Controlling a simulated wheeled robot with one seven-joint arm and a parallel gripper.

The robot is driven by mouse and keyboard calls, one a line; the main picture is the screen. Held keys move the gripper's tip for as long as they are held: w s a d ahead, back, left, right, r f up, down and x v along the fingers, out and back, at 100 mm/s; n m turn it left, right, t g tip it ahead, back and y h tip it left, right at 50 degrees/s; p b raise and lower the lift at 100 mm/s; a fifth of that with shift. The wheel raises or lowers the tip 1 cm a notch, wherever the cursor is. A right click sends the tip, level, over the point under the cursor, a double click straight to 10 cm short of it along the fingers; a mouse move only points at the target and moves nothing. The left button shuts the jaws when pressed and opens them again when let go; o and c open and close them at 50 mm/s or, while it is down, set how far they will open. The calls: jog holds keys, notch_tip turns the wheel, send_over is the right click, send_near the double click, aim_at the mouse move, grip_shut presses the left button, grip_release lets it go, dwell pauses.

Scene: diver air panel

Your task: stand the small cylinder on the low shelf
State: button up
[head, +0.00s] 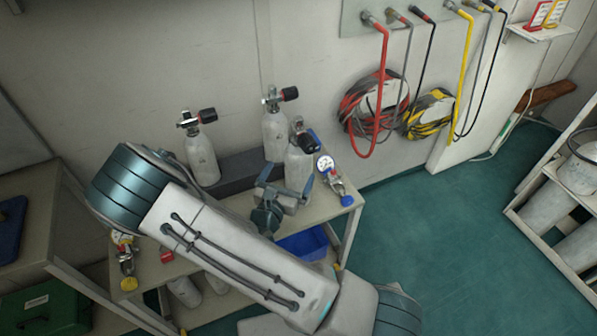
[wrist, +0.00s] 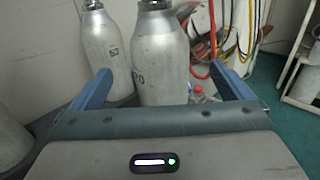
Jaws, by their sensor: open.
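Three pale grey cylinders with black-knobbed valves stand upright on the bench top: a left one (head: 201,160), a back one (head: 275,135) and a front one (head: 299,168). They look similar in size; I cannot tell surely which is the small one. My gripper (head: 284,190) is open at the front cylinder. In the wrist view, this cylinder (wrist: 161,60) stands between and beyond the fingers (wrist: 161,78), with no clear contact. A second cylinder (wrist: 106,55) is behind the left finger. The low shelf (head: 222,304) under the bench top is partly hidden by my arm.
A regulator with a gauge (head: 333,180) lies right of the front cylinder. A blue bin (head: 303,245) and short cylinders (head: 185,291) are on the lower level. Hoses (head: 375,105) hang on the wall. A rack (head: 550,215) stands right; floor between is clear.

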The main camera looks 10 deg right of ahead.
aim_at(298, 154)
jog(key=p+x, duration=0.1)
jog(key=x, duration=0.6)
jog(key=shift+w+d+r, duration=0.2)
jog(key=shift+w+d, duration=0.05)
jog(key=shift+w, duration=0.1)
jog(key=c, duration=2.1)
jog(key=shift+r, duration=0.1)
jog(key=shift+r, duration=0.1)
